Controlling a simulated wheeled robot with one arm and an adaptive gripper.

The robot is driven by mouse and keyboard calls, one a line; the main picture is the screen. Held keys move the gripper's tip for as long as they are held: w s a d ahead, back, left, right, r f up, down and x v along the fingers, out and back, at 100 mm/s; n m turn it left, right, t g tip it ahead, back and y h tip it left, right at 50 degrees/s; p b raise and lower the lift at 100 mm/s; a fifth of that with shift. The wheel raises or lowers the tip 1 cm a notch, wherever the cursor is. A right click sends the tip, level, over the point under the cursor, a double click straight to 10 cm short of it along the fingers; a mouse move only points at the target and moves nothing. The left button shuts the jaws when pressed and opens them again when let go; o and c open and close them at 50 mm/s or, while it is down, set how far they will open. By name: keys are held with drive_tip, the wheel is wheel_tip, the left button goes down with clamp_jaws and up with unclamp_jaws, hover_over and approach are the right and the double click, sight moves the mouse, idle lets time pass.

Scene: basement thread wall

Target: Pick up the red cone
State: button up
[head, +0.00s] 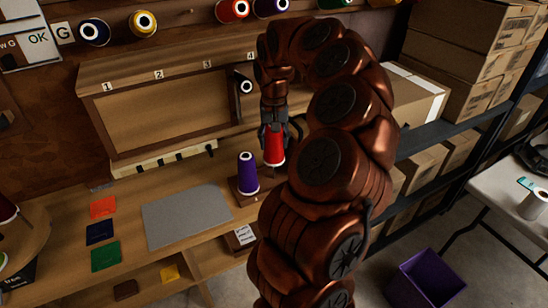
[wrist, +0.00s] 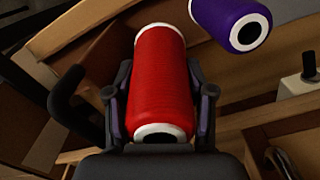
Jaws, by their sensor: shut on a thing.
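The red cone (head: 273,147) is a spool of red thread with white ends. It is upright in the head view, beside a purple cone (head: 248,173) on a small dark wooden stand (head: 235,193). My gripper (head: 273,128) comes down from above and is shut on the red cone near its top. In the wrist view the red cone (wrist: 160,80) lies between the two fingers (wrist: 160,105), and the purple cone (wrist: 232,22) shows at the upper right. I cannot tell whether the red cone's base touches the stand.
A grey mat (head: 187,217) and several coloured squares, one of them red (head: 103,207), lie on the workbench to the left. A numbered wooden board (head: 165,100) stands behind. Shelves with cardboard boxes (head: 410,90) are at the right. A purple bin (head: 427,280) stands on the floor.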

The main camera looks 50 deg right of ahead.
wheel_tip(320, 180, up, 10)
drive_tip(key=shift+r+b, duration=0.15)
drive_tip(key=shift+b, duration=0.35)
idle(0.3)
